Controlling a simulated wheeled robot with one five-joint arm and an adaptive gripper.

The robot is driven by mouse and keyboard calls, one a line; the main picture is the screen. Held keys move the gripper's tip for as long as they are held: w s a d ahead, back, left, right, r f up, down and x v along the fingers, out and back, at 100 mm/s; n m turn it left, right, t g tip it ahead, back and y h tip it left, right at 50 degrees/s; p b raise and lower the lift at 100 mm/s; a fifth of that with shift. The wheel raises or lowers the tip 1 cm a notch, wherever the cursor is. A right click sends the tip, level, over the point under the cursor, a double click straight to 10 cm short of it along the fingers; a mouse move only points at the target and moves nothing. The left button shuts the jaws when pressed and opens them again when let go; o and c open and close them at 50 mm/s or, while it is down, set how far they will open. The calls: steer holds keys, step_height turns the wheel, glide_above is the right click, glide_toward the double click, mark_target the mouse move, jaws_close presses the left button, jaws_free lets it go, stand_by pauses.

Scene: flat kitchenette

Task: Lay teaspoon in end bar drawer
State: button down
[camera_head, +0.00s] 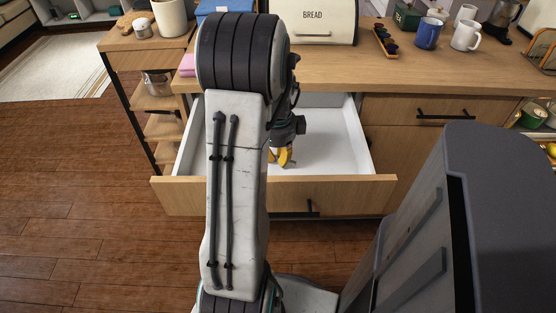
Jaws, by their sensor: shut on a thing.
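The open drawer (333,150) has white inner walls and a wooden front with a black bar handle. It is pulled out from the wooden counter and its visible floor is bare. My gripper (284,160) points down inside or just above the drawer, near its middle, with its yellow fingertips low. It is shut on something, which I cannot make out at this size. No teaspoon can be made out; the fingers and my arm hide part of the drawer's left side.
The counter (440,75) holds a bread bin (316,20), a blue mug (428,33), a white mug (466,36) and a small tray of pods (384,42). A closed drawer (440,112) is to the right. A shelf cart (150,95) stands left.

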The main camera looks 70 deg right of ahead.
steer(key=shift+f, duration=0.5)
steer(key=shift+f, duration=0.1)
steer(key=c, duration=1.3)
jaws_free()
steer(key=r, duration=0.4)
steer(key=r+p, duration=0.1)
steer(key=r, duration=0.3)
steer(key=a+r+p, duration=0.1)
steer(key=r, duration=0.3)
steer(key=shift+r, duration=0.1)
